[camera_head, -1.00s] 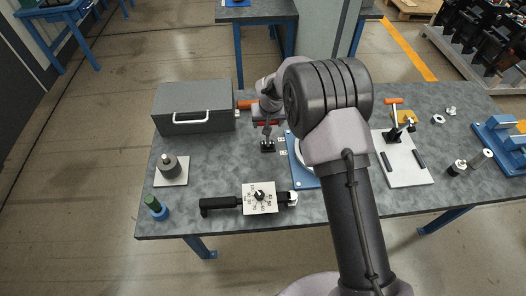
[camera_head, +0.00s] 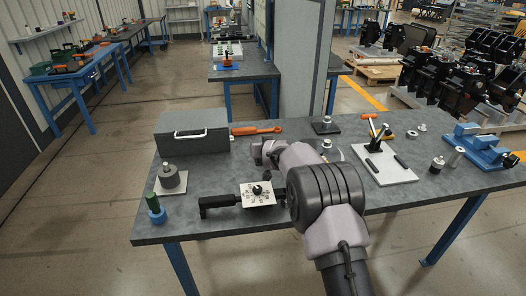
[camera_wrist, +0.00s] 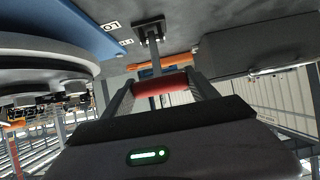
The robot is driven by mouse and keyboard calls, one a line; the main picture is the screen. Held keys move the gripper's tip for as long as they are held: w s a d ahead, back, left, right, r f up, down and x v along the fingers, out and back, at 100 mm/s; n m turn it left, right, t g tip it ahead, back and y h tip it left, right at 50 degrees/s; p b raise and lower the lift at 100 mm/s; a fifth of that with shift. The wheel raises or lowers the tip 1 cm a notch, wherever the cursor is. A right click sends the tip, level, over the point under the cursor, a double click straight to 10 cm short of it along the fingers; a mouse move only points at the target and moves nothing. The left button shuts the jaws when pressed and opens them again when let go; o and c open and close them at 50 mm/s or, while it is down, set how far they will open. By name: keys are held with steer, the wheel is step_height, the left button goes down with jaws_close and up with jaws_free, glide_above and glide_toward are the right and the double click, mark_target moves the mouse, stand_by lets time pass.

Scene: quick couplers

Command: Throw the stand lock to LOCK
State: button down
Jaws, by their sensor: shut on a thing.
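In the wrist view my gripper (camera_wrist: 163,86) is closed around the red grip (camera_wrist: 162,84) of the stand-lock lever. The lever's grey rod (camera_wrist: 155,62) runs from the grip to a small black base (camera_wrist: 149,30). Beside the base, white labels (camera_wrist: 110,25) sit near the blue stand (camera_wrist: 88,30); one starts with "LO", the rest is hard to read. Large grey round parts (camera_wrist: 45,60) rise from the stand at the left. In the head view my arm hides the gripper, the lever and most of the stand.
A grey case (camera_head: 190,141) stands at the table's back left, with an orange-handled tool (camera_head: 257,129) beside it. A dial tool (camera_head: 257,194) lies in front. A white plate with a clamp (camera_head: 398,176) and a blue fixture (camera_head: 478,149) are at the right.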

stand_by(0.6)
steer(key=shift+c, duration=1.2)
jaws_free()
steer(key=shift+a, duration=0.1)
steer(key=shift+s, duration=0.1)
